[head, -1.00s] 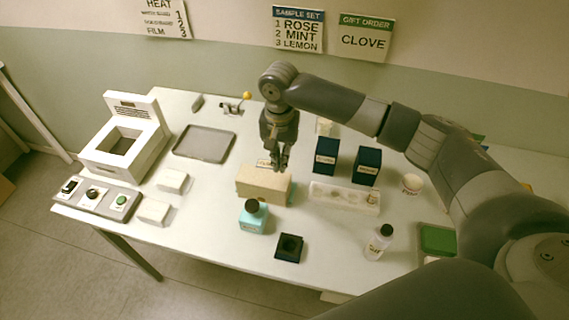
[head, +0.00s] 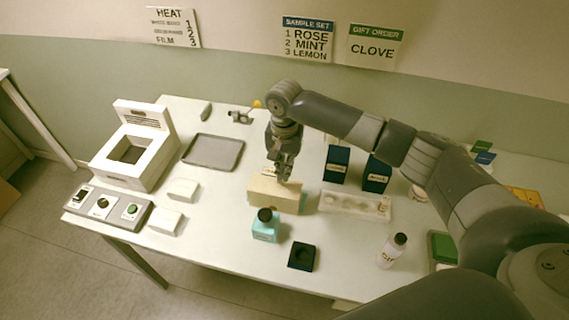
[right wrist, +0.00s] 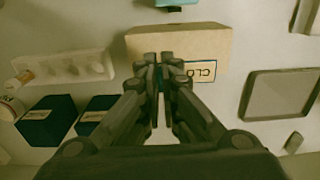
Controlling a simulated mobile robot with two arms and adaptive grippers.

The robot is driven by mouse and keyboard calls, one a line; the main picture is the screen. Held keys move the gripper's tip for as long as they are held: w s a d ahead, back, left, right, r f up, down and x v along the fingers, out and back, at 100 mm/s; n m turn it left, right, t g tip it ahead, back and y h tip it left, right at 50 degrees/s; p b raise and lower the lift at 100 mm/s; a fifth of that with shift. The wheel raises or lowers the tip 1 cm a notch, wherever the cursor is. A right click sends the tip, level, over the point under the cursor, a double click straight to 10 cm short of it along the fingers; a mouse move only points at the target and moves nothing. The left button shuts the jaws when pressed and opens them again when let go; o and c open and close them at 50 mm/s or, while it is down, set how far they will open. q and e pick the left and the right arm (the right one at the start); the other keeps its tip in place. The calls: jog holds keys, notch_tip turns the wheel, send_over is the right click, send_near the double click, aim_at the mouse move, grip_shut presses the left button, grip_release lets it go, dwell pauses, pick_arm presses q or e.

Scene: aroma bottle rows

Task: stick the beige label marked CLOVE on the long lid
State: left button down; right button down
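The long beige box with its lid (head: 262,194) lies on the table behind the teal bottle. It also shows at the top of the right wrist view (right wrist: 180,40). My right gripper (head: 284,178) points down at the lid's back edge. Its fingers (right wrist: 160,62) are close together on the beige label (right wrist: 202,71). The label's letters CLO show upside down beside the fingers; the rest is hidden behind them. The label (head: 268,172) is at or just above the lid's back edge; I cannot tell if they touch. My left gripper is not in view.
A teal bottle (head: 265,230) and a dark square holder (head: 302,256) stand in front of the box. Two dark blue boxes (head: 337,165) and a white tray with wells (head: 340,204) are to the right. A grey tray (head: 213,151) is at the left.

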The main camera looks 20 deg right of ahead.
aim_at(285, 189)
notch_tip(285, 189, down, 4)
jog(key=shift+r+b, duration=0.1)
jog(key=shift+b, duration=0.2)
jog(key=shift+f, duration=0.85)
jog(key=shift+f, duration=0.35)
dwell(0.4)
jog(key=shift+s+f+p, duration=0.15)
jog(key=shift+p, duration=0.2)
dwell(2.0)
jog(key=c, duration=1.8)
grip_release()
jog(key=shift+o, duration=0.4)
